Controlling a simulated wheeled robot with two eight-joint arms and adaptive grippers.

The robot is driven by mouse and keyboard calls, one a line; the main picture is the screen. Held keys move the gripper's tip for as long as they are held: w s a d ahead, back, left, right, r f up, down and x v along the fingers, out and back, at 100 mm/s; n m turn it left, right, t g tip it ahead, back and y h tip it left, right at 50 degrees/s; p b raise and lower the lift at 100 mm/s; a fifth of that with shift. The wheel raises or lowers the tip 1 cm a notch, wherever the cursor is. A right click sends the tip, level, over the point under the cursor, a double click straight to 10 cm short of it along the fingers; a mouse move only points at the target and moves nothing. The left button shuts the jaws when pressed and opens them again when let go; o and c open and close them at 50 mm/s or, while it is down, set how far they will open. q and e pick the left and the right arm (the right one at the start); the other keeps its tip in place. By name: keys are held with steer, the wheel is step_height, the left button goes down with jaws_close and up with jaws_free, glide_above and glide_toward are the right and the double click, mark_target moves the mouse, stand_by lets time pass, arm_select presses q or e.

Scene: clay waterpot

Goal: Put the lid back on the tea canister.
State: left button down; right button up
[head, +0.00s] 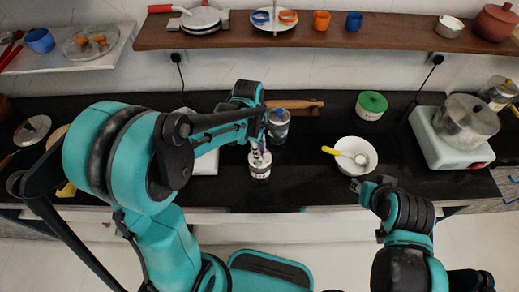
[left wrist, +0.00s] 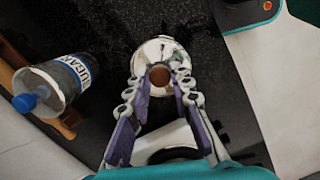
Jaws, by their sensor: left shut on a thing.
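The tea canister (head: 260,170) stands upright near the counter's front edge, a short pale jar with a label too small to read. My left gripper (head: 258,148) points down right over it. In the left wrist view, its two purple-grey fingers (left wrist: 160,88) are closed around the brown knob (left wrist: 159,75) of a pale, shiny round lid (left wrist: 152,50). The lid is at the canister's mouth; whether it sits fully down cannot be told, as the fingers hide much of it. My right gripper (head: 362,186) hangs near the counter's front edge by the white bowl; its fingers are unclear.
A sugar jar with a blue knob (head: 278,128) stands just behind the canister, also in the left wrist view (left wrist: 62,82). Dark counter between is clear.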

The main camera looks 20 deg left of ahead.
arm_select(q)
steer(key=c, duration=0.8)
jaws_free()
steer(key=shift+r, duration=0.1)
steer(key=shift+r+p, duration=2.7)
steer(key=shift+r, duration=0.7)
jaws_close()
